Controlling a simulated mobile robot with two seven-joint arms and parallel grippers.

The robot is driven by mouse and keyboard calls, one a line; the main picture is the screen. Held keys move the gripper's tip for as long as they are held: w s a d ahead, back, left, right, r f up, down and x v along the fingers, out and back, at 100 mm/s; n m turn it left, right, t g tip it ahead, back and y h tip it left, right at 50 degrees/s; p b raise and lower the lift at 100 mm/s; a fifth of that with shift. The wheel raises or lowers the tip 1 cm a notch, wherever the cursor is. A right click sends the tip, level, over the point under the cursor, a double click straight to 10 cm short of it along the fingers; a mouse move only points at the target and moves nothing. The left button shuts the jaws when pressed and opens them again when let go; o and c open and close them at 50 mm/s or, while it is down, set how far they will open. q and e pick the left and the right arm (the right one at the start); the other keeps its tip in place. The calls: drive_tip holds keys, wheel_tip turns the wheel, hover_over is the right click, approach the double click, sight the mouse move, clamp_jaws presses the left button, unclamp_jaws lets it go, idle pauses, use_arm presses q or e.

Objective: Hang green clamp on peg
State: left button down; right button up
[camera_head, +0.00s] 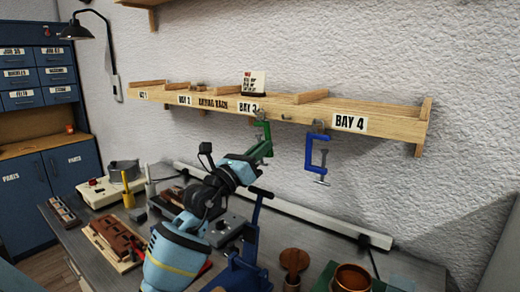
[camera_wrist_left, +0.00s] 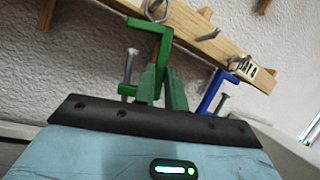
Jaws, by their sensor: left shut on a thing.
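The green clamp (camera_head: 264,143) is upright just below the front of the wooden rack (camera_head: 385,116), under the BAY 3 label. My left gripper (camera_head: 252,161) is shut on it from below. In the left wrist view the green clamp (camera_wrist_left: 150,27) rises above the jaws, its screw at the left. A metal ring or hook (camera_wrist_left: 156,10) shows at its top by the rack; I cannot tell whether it is around a peg. A bare metal peg (camera_wrist_left: 206,12) shows to its right. The blue clamp (camera_head: 309,152) hangs under the rack at BAY 4. My right gripper is not in view.
A small card (camera_head: 254,84) stands on the rack. The wall under the rack's right end is clear.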

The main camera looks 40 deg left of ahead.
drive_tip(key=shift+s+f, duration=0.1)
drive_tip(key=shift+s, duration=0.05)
use_arm(q)
drive_tip(key=c, duration=1.4)
unclamp_jaws()
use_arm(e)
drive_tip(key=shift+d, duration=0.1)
use_arm(q)
drive_tip(key=shift+o, duration=0.2)
